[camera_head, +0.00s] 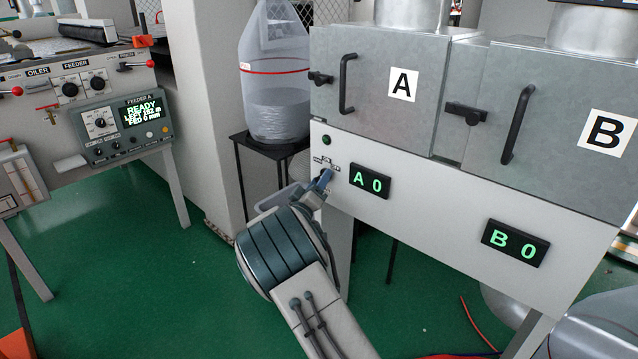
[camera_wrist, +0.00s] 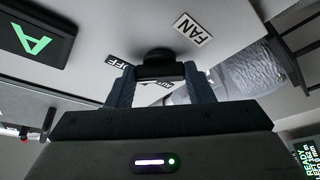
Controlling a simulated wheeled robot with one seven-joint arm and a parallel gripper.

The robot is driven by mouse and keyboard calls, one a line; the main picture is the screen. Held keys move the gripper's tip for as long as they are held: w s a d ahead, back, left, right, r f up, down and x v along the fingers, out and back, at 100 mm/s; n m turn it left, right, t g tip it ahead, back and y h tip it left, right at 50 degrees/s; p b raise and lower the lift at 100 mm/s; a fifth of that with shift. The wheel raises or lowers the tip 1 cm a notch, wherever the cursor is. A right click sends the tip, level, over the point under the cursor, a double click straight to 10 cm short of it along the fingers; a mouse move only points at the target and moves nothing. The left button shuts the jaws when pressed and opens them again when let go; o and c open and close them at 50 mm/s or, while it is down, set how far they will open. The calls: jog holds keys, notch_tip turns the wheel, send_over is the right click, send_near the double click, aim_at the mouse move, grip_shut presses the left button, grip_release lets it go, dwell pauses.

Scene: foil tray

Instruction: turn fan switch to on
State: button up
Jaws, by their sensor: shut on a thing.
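The fan switch (camera_wrist: 158,56) is a dark round knob on the pale panel in the wrist view. My gripper (camera_wrist: 158,73) is shut on it, with one blue-grey finger on each side. A FAN label (camera_wrist: 192,28) is beside the knob, and an OFF label (camera_wrist: 118,61) is on its other side. Another label, partly hidden, shows between the fingers. In the head view my gripper (camera_head: 324,178) is at the panel's left end, left of the A 0 display (camera_head: 369,181). There it hides the knob, and I cannot tell the knob's setting.
Metal boxes A (camera_head: 385,85) and B (camera_head: 560,125) with black handles stand above the panel (camera_head: 430,220). A small green lamp (camera_head: 326,140) is above the switch. Green floor lies open below.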

jog(key=shift+f+m, duration=0.15)
jog(key=shift+m, duration=0.15)
jog(key=shift+o, duration=0.2)
jog(key=m+b, duration=0.1)
jog(key=m+h+b, duration=0.1)
jog(key=m+b, duration=0.1)
jog(key=m+h+b, duration=0.1)
jog(key=shift+w+a+f+b, duration=0.1)
jog(key=shift+f+b, duration=0.15)
jog(key=shift+b, duration=0.05)
jog(key=m+g+h+b, duration=0.1)
jog(key=m+b, duration=0.1)
jog(key=m, duration=0.1)
jog(key=m+h+b, duration=0.2)
jog(key=m, duration=0.2)
jog(key=shift+w+a+r+g, duration=0.1)
jog(key=shift+r+g, duration=0.05)
jog(key=shift+g, duration=0.25)
jog(key=shift+c, duration=0.2)
jog(key=shift+m+h, duration=0.4)
jog(key=shift+m, duration=0.1)
jog(key=o, duration=1)
jog(key=shift+r, duration=0.1)
jog(key=shift+a, duration=0.1)
jog(key=p+v, duration=0.2)
jog(key=v, duration=1.1)
jog(key=shift+s+a, duration=0.2)
jog(key=shift+s, duration=0.1)
